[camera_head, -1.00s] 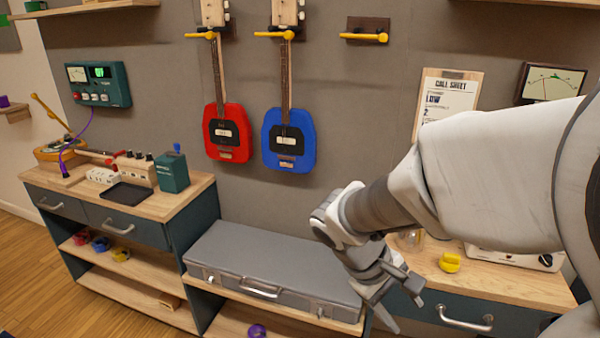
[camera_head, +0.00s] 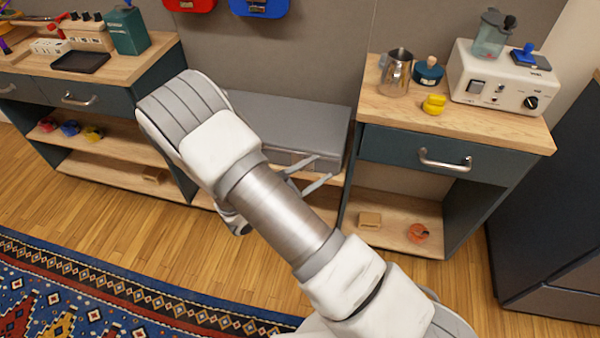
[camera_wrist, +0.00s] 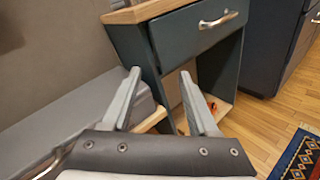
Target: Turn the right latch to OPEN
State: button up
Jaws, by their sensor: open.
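The grey case (camera_head: 305,125) lies on the low shelf between two cabinets, partly covered by my arm in the head view. In the wrist view its lid (camera_wrist: 70,120) is at the left, with its handle (camera_wrist: 48,166) at the lower left edge. I cannot make out the right latch in either current view, nor its setting. My gripper (camera_head: 323,167) is open, with its fingers in front of the right part of the case in the head view. In the wrist view my gripper (camera_wrist: 162,75) shows nothing between the fingers but background.
The right cabinet (camera_head: 410,150) stands close to the case, with a drawer handle (camera_head: 445,161) sticking out. A metal jug (camera_head: 396,75) and yellow object (camera_head: 433,104) are on top. A patterned rug (camera_head: 110,300) covers the floor in front.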

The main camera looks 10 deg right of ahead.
jog(key=a+f+n+t+y+b, duration=0.2)
jog(key=a+f+n+t+y, duration=0.3)
jog(key=f, duration=0.4)
jog(key=a+f+n+t+y+b, duration=0.1)
jog(key=a+f+n+t+y, duration=0.15)
jog(key=f+n, duration=0.5)
jog(key=w+d+b, duration=0.2)
jog(key=w, duration=0.6)
jog(key=w+d+f+m+b, duration=0.1)
jog(key=w+d+b, duration=0.1)
jog(key=w, duration=0.6)
jog(key=shift+d+f, duration=0.15)
jog(key=shift+d, duration=0.5)
jog(key=shift+m, duration=0.25)
grip_shut()
